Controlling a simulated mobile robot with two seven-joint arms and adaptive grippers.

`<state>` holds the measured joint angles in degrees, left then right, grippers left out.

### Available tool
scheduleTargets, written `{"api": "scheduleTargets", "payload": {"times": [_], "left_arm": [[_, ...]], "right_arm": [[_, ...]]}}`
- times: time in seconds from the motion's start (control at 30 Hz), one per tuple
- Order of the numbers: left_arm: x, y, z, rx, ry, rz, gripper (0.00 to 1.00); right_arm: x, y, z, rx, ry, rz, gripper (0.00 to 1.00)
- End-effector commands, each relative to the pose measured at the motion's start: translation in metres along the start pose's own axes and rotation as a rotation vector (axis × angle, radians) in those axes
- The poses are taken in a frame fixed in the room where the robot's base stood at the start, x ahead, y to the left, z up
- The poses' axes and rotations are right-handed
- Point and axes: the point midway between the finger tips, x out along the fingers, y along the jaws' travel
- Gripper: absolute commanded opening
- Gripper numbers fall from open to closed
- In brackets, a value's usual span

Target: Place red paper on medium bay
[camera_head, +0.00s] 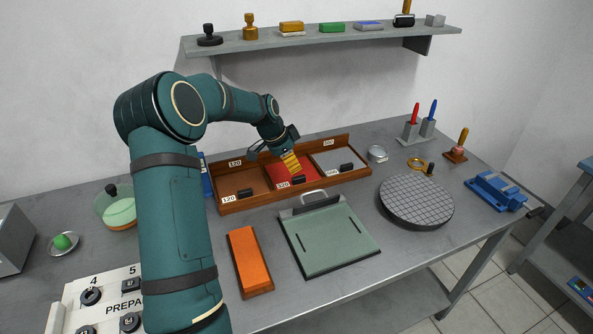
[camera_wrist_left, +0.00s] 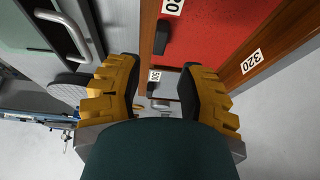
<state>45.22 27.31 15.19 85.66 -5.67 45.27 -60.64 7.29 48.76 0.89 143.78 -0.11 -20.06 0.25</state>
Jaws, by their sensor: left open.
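The red paper (camera_head: 301,173) lies flat in the middle bay of a wooden three-bay tray (camera_head: 264,199). It carries a small black block near its front edge, beside a label reading 320. The red paper (camera_wrist_left: 209,32) also fills the upper part of the left wrist view, with the black block (camera_wrist_left: 161,37) at its edge. My left gripper (camera_head: 290,163) is above the middle bay and partly hides the paper. Its two yellow-backed fingers (camera_wrist_left: 160,88) are apart, with nothing held between them. My right gripper does not show.
The left bay holds a brown sheet (camera_head: 243,179), labelled 120; the right bay a grey sheet (camera_head: 340,158), labelled 500. In front are an orange block (camera_head: 249,261) and a green board (camera_head: 330,241). A round gridded disc (camera_head: 416,200) stands right. A shelf (camera_head: 330,38) hangs behind.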

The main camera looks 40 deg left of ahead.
Motion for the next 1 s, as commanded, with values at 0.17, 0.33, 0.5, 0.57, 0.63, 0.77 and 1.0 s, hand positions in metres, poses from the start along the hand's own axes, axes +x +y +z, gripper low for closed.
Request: {"api": "scheduleTargets", "payload": {"times": [0.17, 0.33, 0.5, 0.57, 0.63, 0.77, 1.0], "left_arm": [[-0.033, 0.0, 0.0, 0.001, 0.0, -0.001, 0.38], [-0.048, 0.0, 0.0, 0.0, 0.0, 0.001, 0.38], [-0.051, 0.0, 0.0, 0.0, 0.0, 0.001, 0.38], [-0.051, 0.0, 0.0, 0.0, 0.0, 0.001, 0.38], [-0.051, 0.0, 0.0, 0.0, 0.0, 0.001, 0.38], [-0.051, 0.0, 0.0, 0.0, 0.0, 0.001, 0.38], [-0.051, 0.0, 0.0, 0.001, 0.0, 0.001, 0.38]], "right_arm": [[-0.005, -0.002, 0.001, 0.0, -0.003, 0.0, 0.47], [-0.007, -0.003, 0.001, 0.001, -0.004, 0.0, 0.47], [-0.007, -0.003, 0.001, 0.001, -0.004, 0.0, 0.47], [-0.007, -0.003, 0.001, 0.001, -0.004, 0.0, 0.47], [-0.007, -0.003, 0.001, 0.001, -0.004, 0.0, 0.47], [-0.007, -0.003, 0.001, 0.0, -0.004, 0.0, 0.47], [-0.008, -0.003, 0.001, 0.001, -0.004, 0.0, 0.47]]}}
